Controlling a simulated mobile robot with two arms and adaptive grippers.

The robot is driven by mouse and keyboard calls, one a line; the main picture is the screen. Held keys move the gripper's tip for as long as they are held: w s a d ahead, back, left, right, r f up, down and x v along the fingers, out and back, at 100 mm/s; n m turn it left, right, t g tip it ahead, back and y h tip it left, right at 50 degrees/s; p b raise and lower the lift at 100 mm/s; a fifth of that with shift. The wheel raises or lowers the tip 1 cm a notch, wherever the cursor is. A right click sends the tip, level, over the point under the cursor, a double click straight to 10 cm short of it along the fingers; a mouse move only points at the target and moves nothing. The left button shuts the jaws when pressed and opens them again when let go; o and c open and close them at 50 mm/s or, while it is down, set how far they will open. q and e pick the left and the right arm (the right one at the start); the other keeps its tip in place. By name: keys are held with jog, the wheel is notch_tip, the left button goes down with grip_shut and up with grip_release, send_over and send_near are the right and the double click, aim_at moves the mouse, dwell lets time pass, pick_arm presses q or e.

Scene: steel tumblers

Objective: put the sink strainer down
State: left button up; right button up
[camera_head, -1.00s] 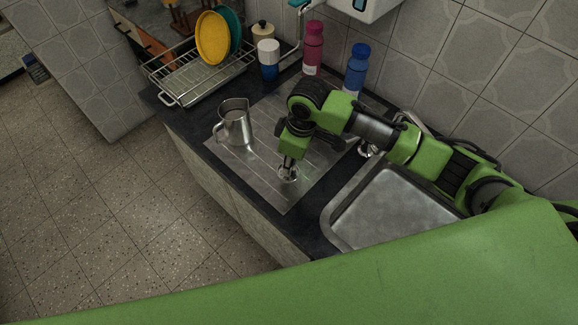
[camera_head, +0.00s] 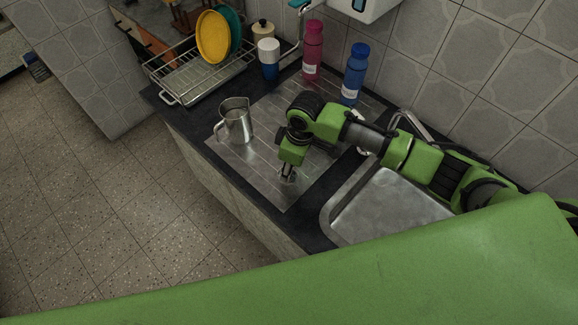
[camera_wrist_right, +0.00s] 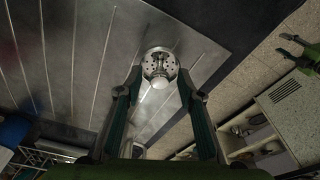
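The round, perforated steel sink strainer (camera_head: 288,178) rests on the ribbed drainboard (camera_head: 262,172) near its front edge. In the right wrist view the strainer (camera_wrist_right: 161,66) shows its round knob facing me, between and just beyond my fingertips. My right gripper (camera_head: 287,171) is right over the strainer, pointing down. In the wrist view its two fingers (camera_wrist_right: 160,84) stand apart on either side, with gaps to the knob. My left gripper is outside the head view. A green gripper that looks like my left one (camera_wrist_right: 293,47) shows at the wrist view's right edge, its prongs apart.
A steel pitcher (camera_head: 235,122) stands on the drainboard left of my right gripper. Pink (camera_head: 313,50) and blue (camera_head: 354,74) bottles stand by the wall. A dish rack (camera_head: 190,82) is at the back left. The sink basin (camera_head: 385,207) is at right. Drainboard around the strainer is clear.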

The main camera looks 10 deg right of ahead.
aim_at(295, 177)
jog(key=shift+r, duration=0.1)
notch_tip(295, 177, up, 12)
jog(key=s+d+b, duration=0.1)
jog(key=shift+d, duration=0.2)
dwell(0.7)
